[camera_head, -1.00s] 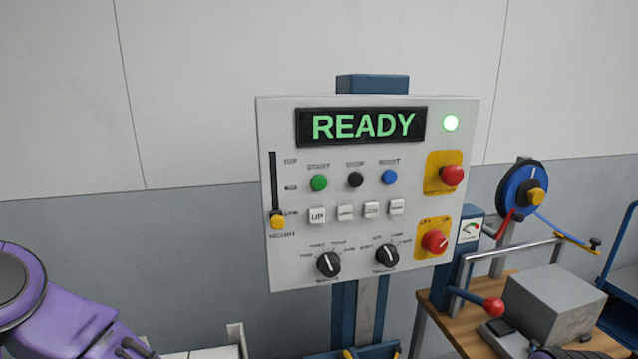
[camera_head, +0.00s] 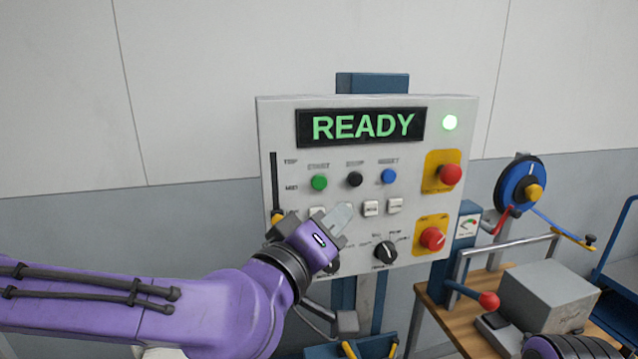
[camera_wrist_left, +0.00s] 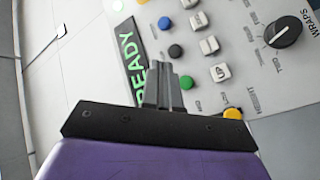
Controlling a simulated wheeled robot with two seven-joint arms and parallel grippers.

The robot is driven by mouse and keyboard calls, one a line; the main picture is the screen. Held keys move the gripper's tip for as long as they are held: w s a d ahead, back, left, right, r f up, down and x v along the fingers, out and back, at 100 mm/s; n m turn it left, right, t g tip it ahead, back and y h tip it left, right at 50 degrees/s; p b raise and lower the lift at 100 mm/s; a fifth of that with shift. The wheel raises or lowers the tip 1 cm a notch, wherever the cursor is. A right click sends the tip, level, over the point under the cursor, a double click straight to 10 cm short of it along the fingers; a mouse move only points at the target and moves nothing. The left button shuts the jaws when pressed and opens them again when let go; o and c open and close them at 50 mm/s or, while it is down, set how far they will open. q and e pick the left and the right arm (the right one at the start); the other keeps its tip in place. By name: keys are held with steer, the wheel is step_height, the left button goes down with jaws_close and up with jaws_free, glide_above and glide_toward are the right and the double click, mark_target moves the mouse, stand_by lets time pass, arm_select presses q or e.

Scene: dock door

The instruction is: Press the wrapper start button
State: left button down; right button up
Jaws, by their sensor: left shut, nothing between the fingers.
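The green start button (camera_head: 319,182) is on the upper left of the white control panel (camera_head: 440,107), below a display (camera_head: 361,127) that reads READY. It also shows in the left wrist view (camera_wrist_left: 187,82), just right of the fingertips. My left gripper (camera_head: 341,214) is shut and empty in front of the panel. In the head view its tips are below and right of the green button. I cannot tell whether they touch the panel. The gripper and wrist cover part of the white key row and the left dial. My right gripper is not in view.
A black button (camera_head: 355,180) and a blue button (camera_head: 389,176) sit right of the green one. A bench with a grey block (camera_head: 556,299) stands at lower right.

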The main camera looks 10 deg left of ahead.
mark_target(319, 182)
arm_select(q)
steer(key=shift+w+f, duration=0.1)
steer(key=shift+w, duration=0.05)
steer(key=shift+w+a, duration=0.5)
steer(key=shift+w, duration=0.85)
steer(key=shift+w+a, duration=0.55)
steer(key=shift+w, duration=0.85)
steer(key=shift+w+a, duration=0.5)
steer(key=shift+w, duration=0.85)
steer(key=shift+w+a, duration=0.15)
steer(key=shift+w, duration=0.25)
steer(key=shift+w+a+p, duration=0.15)
steer(key=shift+w+p, duration=0.15)
steer(key=shift+w, duration=0.15)
steer(key=shift+s+d, duration=0.3)
steer(key=shift+s, duration=0.55)
steer(key=shift+s, duration=0.1)
